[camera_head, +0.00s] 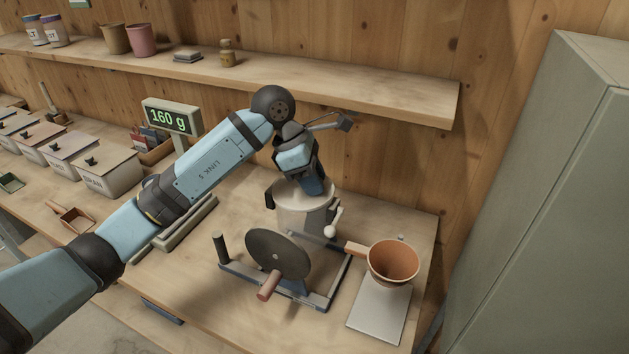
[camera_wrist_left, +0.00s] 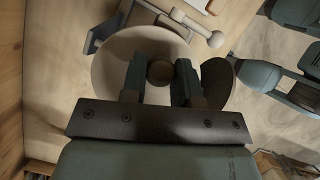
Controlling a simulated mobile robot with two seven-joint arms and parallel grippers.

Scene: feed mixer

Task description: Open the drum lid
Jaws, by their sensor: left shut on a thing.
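The drum (camera_head: 296,218) is a pale, see-through cylinder on the mixer stand. Its round, pale lid (camera_head: 291,187) lies at the drum's top. The lid is a wide disc in the left wrist view (camera_wrist_left: 108,65), with a dark round knob (camera_wrist_left: 160,72) on it. My left gripper (camera_head: 315,190) reaches down onto the lid from above. In the left wrist view, its two fingers (camera_wrist_left: 160,80) are shut on the lid knob, one on each side. I cannot tell whether the lid is seated or slightly raised. My right gripper is not in view.
A dark crank disc (camera_head: 278,256) with a wooden handle stands before the drum. A shelf (camera_head: 400,92) overhangs behind my arm. A tall grey cabinet (camera_head: 540,190) stands right.

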